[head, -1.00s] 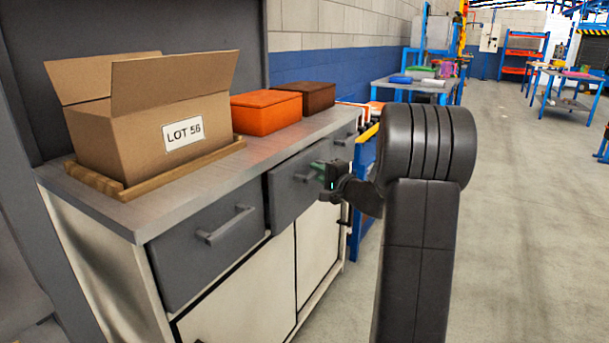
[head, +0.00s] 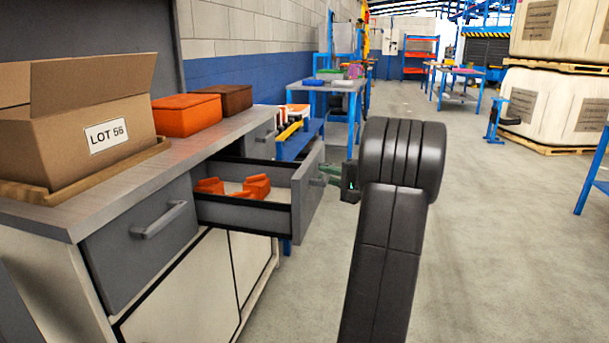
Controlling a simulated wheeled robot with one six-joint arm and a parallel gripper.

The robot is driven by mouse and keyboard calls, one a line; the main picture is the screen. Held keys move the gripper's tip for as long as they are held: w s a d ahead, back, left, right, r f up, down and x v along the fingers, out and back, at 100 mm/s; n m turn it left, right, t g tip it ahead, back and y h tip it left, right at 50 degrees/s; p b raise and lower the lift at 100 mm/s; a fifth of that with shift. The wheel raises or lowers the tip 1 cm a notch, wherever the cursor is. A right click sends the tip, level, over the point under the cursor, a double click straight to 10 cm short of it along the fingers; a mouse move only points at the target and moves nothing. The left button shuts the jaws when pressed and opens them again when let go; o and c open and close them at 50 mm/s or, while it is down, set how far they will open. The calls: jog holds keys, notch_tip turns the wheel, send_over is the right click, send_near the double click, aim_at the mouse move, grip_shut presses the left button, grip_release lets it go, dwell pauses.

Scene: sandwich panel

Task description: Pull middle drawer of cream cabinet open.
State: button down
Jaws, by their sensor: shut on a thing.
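The cream cabinet (head: 165,283) stands at the left with a grey worktop and grey drawer fronts. Its middle drawer (head: 240,216) stands well out from the cabinet, and its inside shows. Orange objects (head: 256,187) lie in the drawer. My gripper (head: 330,178) is at the outer face of the middle drawer's front, shut on its handle. The handle itself is mostly hidden by the gripper and the drawer front's edge. The near drawer (head: 141,240) and the far drawer (head: 262,141) are closed.
On the worktop are a cardboard box (head: 75,125) marked LOT 56 on a wooden board, an orange box (head: 186,114) and a brown box (head: 223,98). A blue workbench (head: 335,86) stands beyond the cabinet. The floor (head: 480,240) to the right is clear.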

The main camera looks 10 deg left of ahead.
jog(key=shift+s+d, duration=0.15)
jog(key=shift+d, duration=1.85)
jog(key=c, duration=1.4)
grip_release()
jog(key=p+v, duration=0.3)
jog(key=v, duration=1)
jog(key=shift+s+d, duration=0.2)
jog(key=shift+d, duration=0.15)
